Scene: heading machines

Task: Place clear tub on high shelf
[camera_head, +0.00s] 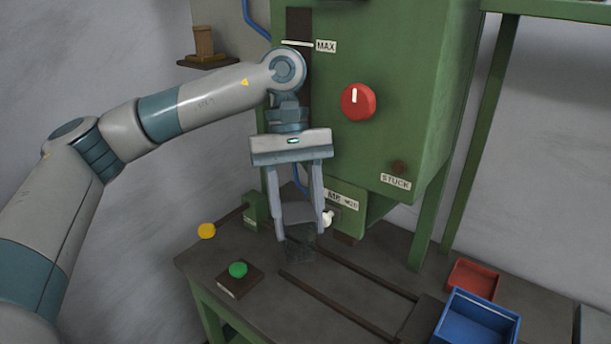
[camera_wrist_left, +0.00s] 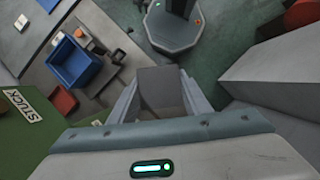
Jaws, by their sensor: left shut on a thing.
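My left gripper (camera_head: 302,236) points down in front of the green machine, above the dark bench top. Its fingers are shut on a see-through, greyish tub (camera_head: 301,247), which is faint against the bench. In the left wrist view the tub (camera_wrist_left: 162,88) shows between the two fingers. I cannot tell whether the tub touches the bench. A green shelf (camera_head: 560,8) runs high at the top right, and a small wooden wall shelf (camera_head: 208,62) at the upper left bears a wooden cup. My right gripper is not in view.
The green machine (camera_head: 400,100) with a red knob (camera_head: 358,102) stands close behind the gripper. On the bench (camera_head: 235,255) are a green button (camera_head: 238,269) and dark rails. A red bin (camera_head: 473,279) and a blue bin (camera_head: 477,320) are at the lower right.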

